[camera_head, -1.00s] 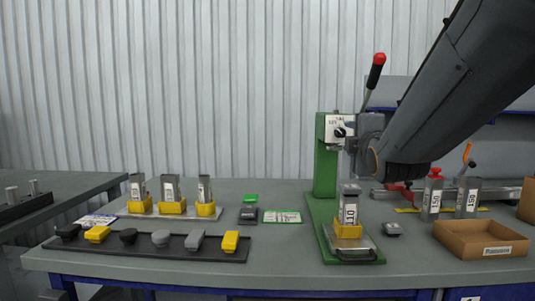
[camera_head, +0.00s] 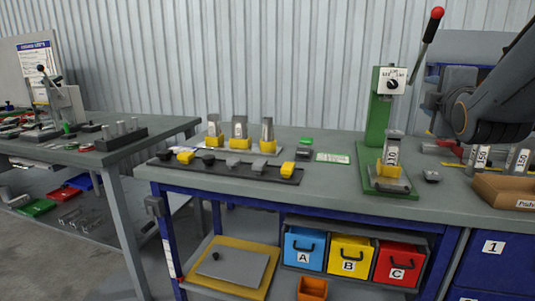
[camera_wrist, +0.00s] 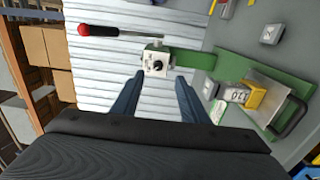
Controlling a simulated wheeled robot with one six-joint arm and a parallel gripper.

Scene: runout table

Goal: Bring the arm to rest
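My gripper (camera_wrist: 158,76) is open and empty in the wrist view, its two dark blue fingers apart. The green press (camera_head: 379,112) with its dial box (camera_head: 391,81) and red-knobbed lever (camera_head: 427,40) stands just left of my arm in the head view. In the wrist view the dial box (camera_wrist: 156,63) lies just beyond the fingertips; I cannot tell the exact gap. The arm's upper part runs out of the head view at the right.
The runout table (camera_head: 330,190) carries a dark strip (camera_head: 225,172) of knobs and several blocks in yellow holders. Blue, yellow and red bins (camera_head: 350,254) sit below. Another table (camera_head: 130,150) is at left, with floor between.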

